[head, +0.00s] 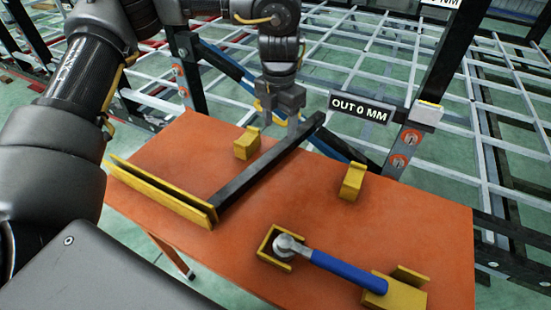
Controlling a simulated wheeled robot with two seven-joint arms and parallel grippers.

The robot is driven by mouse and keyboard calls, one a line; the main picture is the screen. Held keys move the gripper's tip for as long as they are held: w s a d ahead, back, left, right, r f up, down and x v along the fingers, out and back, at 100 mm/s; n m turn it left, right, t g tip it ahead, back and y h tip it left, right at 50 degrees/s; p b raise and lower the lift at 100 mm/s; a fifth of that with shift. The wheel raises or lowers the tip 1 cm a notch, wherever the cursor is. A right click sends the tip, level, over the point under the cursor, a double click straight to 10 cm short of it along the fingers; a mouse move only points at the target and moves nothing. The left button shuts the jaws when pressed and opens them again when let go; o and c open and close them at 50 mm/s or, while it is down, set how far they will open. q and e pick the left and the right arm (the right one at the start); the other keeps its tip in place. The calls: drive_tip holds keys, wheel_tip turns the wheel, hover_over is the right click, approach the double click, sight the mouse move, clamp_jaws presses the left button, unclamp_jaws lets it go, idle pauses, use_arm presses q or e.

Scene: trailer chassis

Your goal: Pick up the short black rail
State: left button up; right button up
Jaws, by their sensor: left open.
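The short black rail (262,165) lies slantwise over the orange table (250,265). Its near end is at the yellow channel-shaped holder (165,195), and its far end reaches toward the table's back edge. My left gripper (293,122) points down at the far part of the rail, with its fingers right by it. The gripper is open. I cannot tell whether the fingers touch the rail or straddle it; one finger is partly hidden. My right gripper is not in view.
Small yellow blocks (247,143) and (352,181) stand on either side of the rail. A blue-handled wrench (345,270) rests in yellow holders at the front right. Behind the table are a sign reading "OUT 0 MM" (360,107), dark posts and a white grid frame.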

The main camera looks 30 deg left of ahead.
sight(276, 150)
use_arm(q)
drive_tip(key=shift+a+f, duration=0.15)
drive_tip(key=shift+f, duration=1.2)
drive_tip(key=shift+a+f, duration=0.1)
drive_tip(key=shift+f, duration=1.25)
drive_tip(key=f, duration=0.4)
drive_tip(key=shift+a+f+p, duration=0.2)
drive_tip(key=shift+a+p, duration=0.1)
drive_tip(key=shift+a, duration=0.05)
drive_tip(key=shift+f, duration=0.3)
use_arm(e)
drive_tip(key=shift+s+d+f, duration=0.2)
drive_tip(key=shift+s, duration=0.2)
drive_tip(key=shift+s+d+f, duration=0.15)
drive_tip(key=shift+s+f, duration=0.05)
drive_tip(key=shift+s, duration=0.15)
use_arm(q)
drive_tip(key=shift+c, duration=0.5)
drive_tip(key=shift+r, duration=0.1)
clamp_jaws()
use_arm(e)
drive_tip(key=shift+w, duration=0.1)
